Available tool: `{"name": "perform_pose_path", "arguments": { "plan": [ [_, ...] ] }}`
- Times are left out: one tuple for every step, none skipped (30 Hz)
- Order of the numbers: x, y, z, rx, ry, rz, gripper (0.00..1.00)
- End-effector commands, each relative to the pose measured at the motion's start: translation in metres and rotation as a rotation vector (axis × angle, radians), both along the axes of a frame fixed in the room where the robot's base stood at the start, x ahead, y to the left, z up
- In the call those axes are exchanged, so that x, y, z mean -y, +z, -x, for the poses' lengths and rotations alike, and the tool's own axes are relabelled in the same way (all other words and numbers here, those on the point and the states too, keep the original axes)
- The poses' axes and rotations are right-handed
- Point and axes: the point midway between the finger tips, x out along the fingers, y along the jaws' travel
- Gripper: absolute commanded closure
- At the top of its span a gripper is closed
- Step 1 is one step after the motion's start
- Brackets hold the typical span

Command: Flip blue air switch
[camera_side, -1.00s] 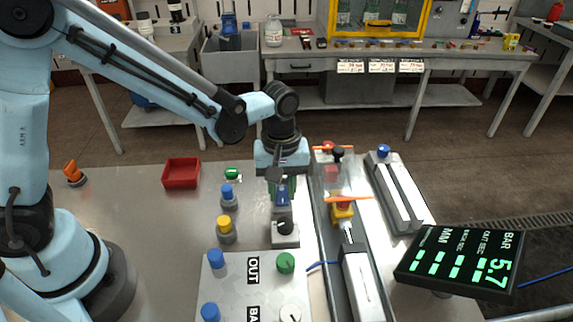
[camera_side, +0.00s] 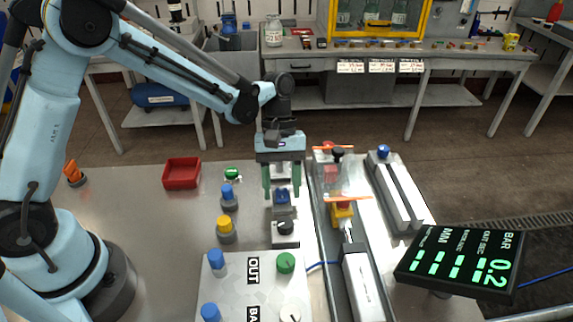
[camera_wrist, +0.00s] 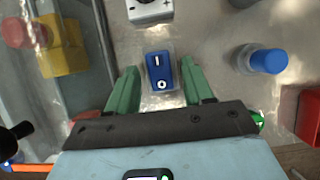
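The blue air switch (camera_side: 282,198) is a rocker in a pale housing on the table, left of the conveyor. In the wrist view, the blue switch (camera_wrist: 158,72) shows its white I and O marks. My gripper (camera_side: 282,190) is above and slightly behind the switch, pointing down. Its green fingers are apart with nothing between them. In the wrist view, my gripper (camera_wrist: 160,76) has one finger on each side of the switch, with gaps to both. The exact height of the fingertips over the switch is hard to tell.
A black-knobbed unit (camera_side: 285,232) stands in front of the switch. Blue (camera_side: 228,198) and yellow (camera_side: 226,230) buttons are at left, the conveyor (camera_side: 330,260) at right. The display (camera_side: 460,262) reads 0.2 BAR. A red tray (camera_side: 182,173) lies farther left.

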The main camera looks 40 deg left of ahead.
Motion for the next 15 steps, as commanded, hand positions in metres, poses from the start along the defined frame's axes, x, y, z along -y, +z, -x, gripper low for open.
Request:
{"name": "perform_pose_path", "arguments": {
  "plan": [
    [0.000, 0.000, 0.000, 0.000, 0.000, 0.000, 0.47],
    [0.000, 0.000, 0.000, 0.000, 0.000, 0.000, 0.47],
    [0.000, 0.000, 0.000, 0.000, 0.000, 0.000, 0.47],
    [0.000, 0.000, 0.000, 0.000, 0.000, 0.000, 0.47],
    [0.000, 0.000, 0.000, 0.000, 0.000, 0.000, 0.47],
    [0.000, 0.000, 0.000, 0.000, 0.000, 0.000, 0.47],
    [0.000, 0.000, 0.000, 0.000, 0.000, 0.000, 0.47],
    [0.000, 0.000, 0.000, 0.000, 0.000, 0.000, 0.47],
    [0.000, 0.001, 0.000, 0.000, 0.000, 0.000, 0.47],
    [-0.001, 0.002, -0.001, 0.000, 0.000, 0.000, 0.47],
    [-0.001, 0.004, -0.001, 0.000, 0.001, 0.000, 0.47],
    [-0.002, 0.007, -0.002, 0.000, 0.001, 0.000, 0.47],
    [-0.003, 0.010, -0.003, 0.000, 0.001, -0.001, 0.47],
    [-0.004, 0.013, -0.004, 0.000, 0.001, -0.001, 0.47],
    [-0.006, 0.019, -0.006, 0.000, 0.001, -0.001, 0.47]
  ]
}}
